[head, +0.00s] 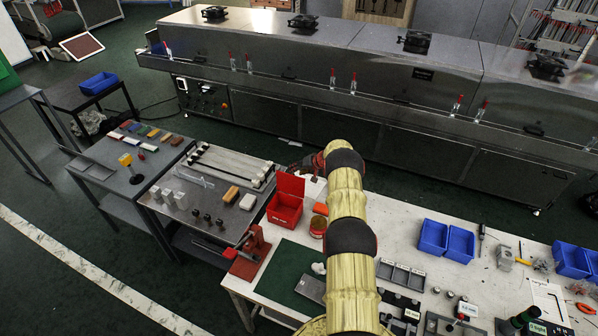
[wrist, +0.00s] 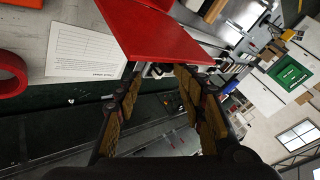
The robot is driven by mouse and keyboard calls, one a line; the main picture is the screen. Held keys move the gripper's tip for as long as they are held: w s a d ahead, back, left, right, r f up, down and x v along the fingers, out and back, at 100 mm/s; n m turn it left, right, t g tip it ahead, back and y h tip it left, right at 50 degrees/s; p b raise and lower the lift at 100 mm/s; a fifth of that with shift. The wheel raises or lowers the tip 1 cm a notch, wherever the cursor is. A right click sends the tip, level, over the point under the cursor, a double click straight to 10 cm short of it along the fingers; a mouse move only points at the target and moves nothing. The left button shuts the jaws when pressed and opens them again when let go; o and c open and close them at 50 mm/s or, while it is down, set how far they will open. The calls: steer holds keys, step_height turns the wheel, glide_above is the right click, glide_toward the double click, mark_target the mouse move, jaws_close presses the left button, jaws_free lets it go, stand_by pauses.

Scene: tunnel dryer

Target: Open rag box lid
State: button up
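The red rag box (head: 284,213) stands on the near white bench. Its red lid (head: 291,184) is raised, tilted up at the back of the box. In the wrist view the lid (wrist: 160,30) is a broad red panel at the top, its edge just beyond my fingertips. My gripper (wrist: 156,75) is open, with its two padded fingers apart and nothing visible between them. In the head view my gripper (head: 308,163) is just behind and right of the raised lid. I cannot tell whether a finger touches the lid. The inside of the box is mostly hidden.
A white paper sheet (wrist: 82,48) lies beside the lid, with a red ring-shaped thing (wrist: 10,75) left of it. A red press (head: 250,254) and a green mat (head: 288,272) are in front of the box. Blue bins (head: 447,240) stand to the right. The long steel dryer (head: 330,85) runs behind.

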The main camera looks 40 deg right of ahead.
steer(key=shift+s+a+f, duration=0.15)
steer(key=shift+a+f, duration=0.5)
steer(key=shift+f, duration=0.25)
steer(key=w+d+r+v, duration=0.1)
steer(key=v, duration=1.2)
steer(key=shift+o, duration=0.2)
steer(key=shift+w, duration=0.2)
steer(key=shift+o, duration=1.3)
